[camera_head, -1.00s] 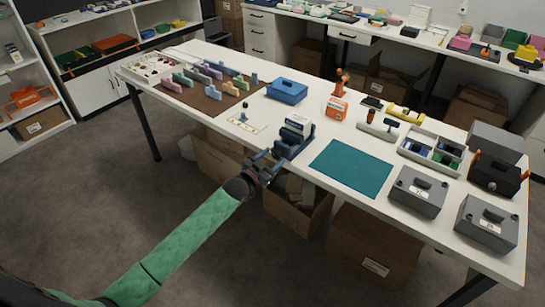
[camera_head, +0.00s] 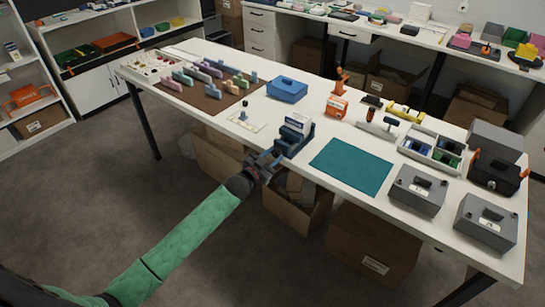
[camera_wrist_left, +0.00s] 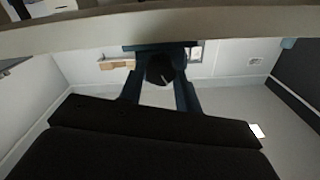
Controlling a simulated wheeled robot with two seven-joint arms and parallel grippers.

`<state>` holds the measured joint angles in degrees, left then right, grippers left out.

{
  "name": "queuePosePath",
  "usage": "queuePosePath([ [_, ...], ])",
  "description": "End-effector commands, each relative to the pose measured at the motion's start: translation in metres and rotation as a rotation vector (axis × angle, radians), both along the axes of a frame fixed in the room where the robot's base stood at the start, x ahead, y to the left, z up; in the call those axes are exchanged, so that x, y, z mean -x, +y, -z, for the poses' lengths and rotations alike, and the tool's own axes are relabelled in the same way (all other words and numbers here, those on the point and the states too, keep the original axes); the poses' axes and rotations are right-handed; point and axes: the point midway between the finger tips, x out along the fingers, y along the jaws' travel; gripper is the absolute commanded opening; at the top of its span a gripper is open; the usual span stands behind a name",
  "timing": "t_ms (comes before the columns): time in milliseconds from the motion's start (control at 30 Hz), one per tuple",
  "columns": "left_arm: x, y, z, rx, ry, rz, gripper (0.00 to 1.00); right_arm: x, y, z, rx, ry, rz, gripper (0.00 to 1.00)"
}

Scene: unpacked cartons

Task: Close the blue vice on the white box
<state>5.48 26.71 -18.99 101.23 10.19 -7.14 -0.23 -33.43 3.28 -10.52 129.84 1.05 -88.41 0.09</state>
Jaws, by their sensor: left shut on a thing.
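The blue vice (camera_head: 293,144) stands at the near edge of the white table. The white box (camera_head: 298,122) sits upright in it, between its jaws; I cannot tell if both jaws touch it. My left gripper (camera_head: 268,158) is at the near side of the vice, just off the table edge. In the left wrist view its two fingers (camera_wrist_left: 160,80) are on either side of a dark round knob (camera_wrist_left: 160,69), the vice's handle, and shut on it. The box is not clearly seen in that view. My right gripper is not in view.
A teal mat (camera_head: 351,167) lies right of the vice and a small white card (camera_head: 247,122) left of it. A blue case (camera_head: 287,89) stands behind. Grey boxes (camera_head: 417,190) are at the right. Open cartons (camera_head: 297,205) stand under the table edge.

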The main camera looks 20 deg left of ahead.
Motion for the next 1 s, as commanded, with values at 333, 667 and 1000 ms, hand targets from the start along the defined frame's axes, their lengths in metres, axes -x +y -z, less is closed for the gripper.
queuePosePath([
  [333,0.0,-0.001,0.0,-0.229,-0.083,0.0,0.11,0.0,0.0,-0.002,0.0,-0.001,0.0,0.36],
  [667,0.001,-0.002,0.001,-0.415,-0.151,0.0,0.11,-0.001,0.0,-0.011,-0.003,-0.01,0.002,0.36],
  [1000,0.001,-0.002,0.001,-0.489,-0.178,0.0,0.11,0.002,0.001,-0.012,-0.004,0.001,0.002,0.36],
])
